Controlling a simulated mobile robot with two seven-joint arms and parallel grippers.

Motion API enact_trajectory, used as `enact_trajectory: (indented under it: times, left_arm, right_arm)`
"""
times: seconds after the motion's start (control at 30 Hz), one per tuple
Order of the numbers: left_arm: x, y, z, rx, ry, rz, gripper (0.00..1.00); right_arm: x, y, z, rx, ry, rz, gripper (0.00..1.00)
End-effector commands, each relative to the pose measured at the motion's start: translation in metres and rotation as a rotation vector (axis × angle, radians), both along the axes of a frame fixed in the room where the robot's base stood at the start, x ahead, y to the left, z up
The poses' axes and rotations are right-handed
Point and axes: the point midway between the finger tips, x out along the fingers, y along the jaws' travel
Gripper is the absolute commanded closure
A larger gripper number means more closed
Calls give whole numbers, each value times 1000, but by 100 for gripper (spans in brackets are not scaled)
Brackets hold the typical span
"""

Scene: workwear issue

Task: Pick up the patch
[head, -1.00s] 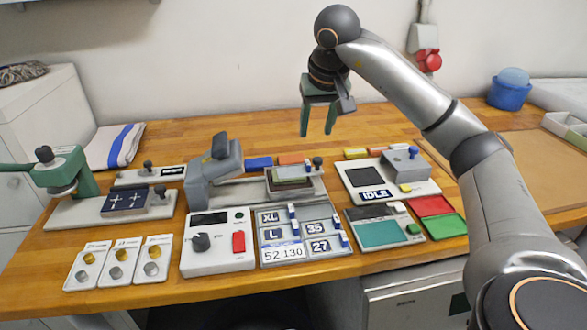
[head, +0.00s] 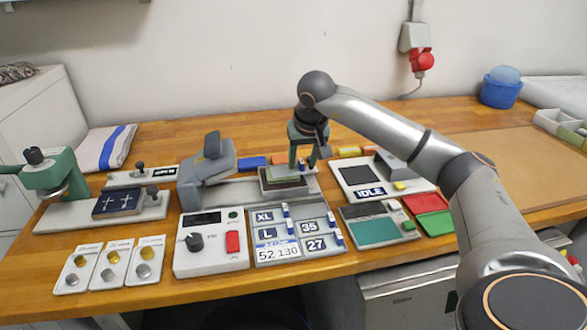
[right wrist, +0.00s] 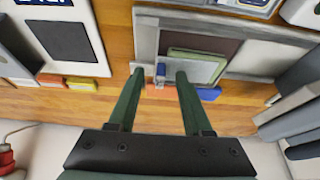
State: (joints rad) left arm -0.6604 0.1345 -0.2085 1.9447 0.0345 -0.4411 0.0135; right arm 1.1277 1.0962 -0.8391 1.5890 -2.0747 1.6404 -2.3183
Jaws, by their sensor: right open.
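A flat green-edged piece, which looks like the patch (head: 283,178), lies on the grey platen (head: 309,188) of the press, with a dark brown square (head: 285,188) beside it. In the right wrist view the green piece (right wrist: 190,53) sits just beyond the fingers, overlapping the brown square (right wrist: 217,45). My right gripper (head: 304,162) points down, open and empty, over the back part of the platen. In the right wrist view its fingertips (right wrist: 159,74) are spread on either side of a small blue-topped knob (right wrist: 160,70). I cannot tell whether they touch anything. My left gripper is not seen.
The grey press head (head: 206,168) stands left of the platen. A white device marked IDLE (head: 395,193) is close on the right. Size tags (head: 276,249) and a control box (head: 212,260) lie in front.

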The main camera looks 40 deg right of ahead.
Motion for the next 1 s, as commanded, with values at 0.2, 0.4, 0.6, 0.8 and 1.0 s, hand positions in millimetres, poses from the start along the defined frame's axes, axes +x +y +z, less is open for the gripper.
enact_trajectory:
  times: [0.2, 0.4, 0.6, 0.8, 1.0]
  left_arm:
    - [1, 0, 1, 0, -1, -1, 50]
    - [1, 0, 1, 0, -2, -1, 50]
    - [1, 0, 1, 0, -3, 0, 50]
    - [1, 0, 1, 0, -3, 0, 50]
    - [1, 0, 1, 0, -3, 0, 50]
  right_arm:
    - [0, 0, 0, 0, 0, 1, 54]
    - [0, 0, 0, 0, 0, 1, 77]
    - [0, 0, 0, 1, 0, 0, 100]
    - [0, 0, 0, 1, 0, 0, 100]
    - [0, 0, 1, 1, 0, 0, 100]
